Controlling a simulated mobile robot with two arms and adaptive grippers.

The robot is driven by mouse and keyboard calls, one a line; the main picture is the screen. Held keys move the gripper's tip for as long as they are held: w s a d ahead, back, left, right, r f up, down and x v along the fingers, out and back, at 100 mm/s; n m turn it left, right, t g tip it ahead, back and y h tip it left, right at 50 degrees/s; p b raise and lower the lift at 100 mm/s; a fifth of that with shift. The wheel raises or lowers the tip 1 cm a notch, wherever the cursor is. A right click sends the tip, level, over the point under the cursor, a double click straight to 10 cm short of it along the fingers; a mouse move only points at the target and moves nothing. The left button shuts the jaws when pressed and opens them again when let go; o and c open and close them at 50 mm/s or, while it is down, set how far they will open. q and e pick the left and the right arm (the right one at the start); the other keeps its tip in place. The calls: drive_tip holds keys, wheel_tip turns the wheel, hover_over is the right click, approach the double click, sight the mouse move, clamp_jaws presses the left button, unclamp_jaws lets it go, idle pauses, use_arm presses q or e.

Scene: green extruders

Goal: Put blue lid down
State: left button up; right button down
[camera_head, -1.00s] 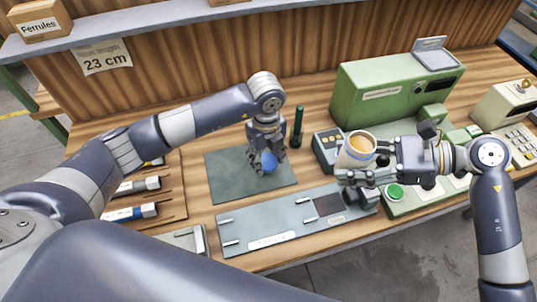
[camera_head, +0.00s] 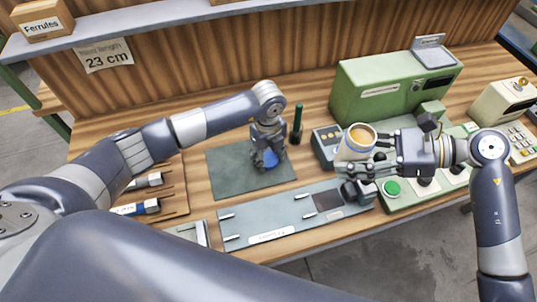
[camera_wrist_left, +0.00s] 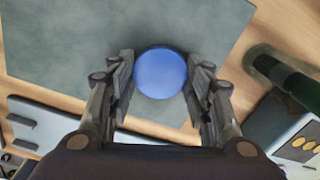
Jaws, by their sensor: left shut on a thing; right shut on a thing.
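The blue lid (camera_wrist_left: 161,74) is round and sits between the fingers of my left gripper (camera_wrist_left: 161,80) in the left wrist view. In the head view my left gripper (camera_head: 268,160) is shut on the blue lid (camera_head: 270,158), low over the dark green mat (camera_head: 228,178). I cannot tell whether the lid touches the mat. My right gripper (camera_head: 362,160) is shut on a pale cup (camera_head: 350,150) with a tan, round open top. The cup is held tilted above the grey fixture plate.
A dark green cylinder (camera_head: 297,122) stands just right of the mat. The grey fixture plate (camera_head: 275,222) lies in front. A green machine (camera_head: 385,88) stands at the back right. Brushes (camera_head: 146,181) lie at left. The mat's left part is clear.

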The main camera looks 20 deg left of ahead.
sight(268, 160)
use_arm(q)
drive_tip(key=o, duration=1.2)
drive_tip(key=shift+f, duration=0.1)
drive_tip(key=shift+c, duration=0.2)
drive_tip(key=shift+r, duration=0.25)
use_arm(e)
drive_tip(key=shift+r, duration=0.2)
use_arm(q)
drive_tip(key=shift+r, duration=0.3)
use_arm(e)
wheel_tip(268, 160, down, 3)
drive_tip(key=shift+r+b, duration=0.2)
drive_tip(key=shift+b, duration=0.85)
use_arm(q)
wheel_tip(268, 160, up, 12)
drive_tip(key=shift+f, duration=0.2)
drive_tip(key=shift+s, duration=0.1)
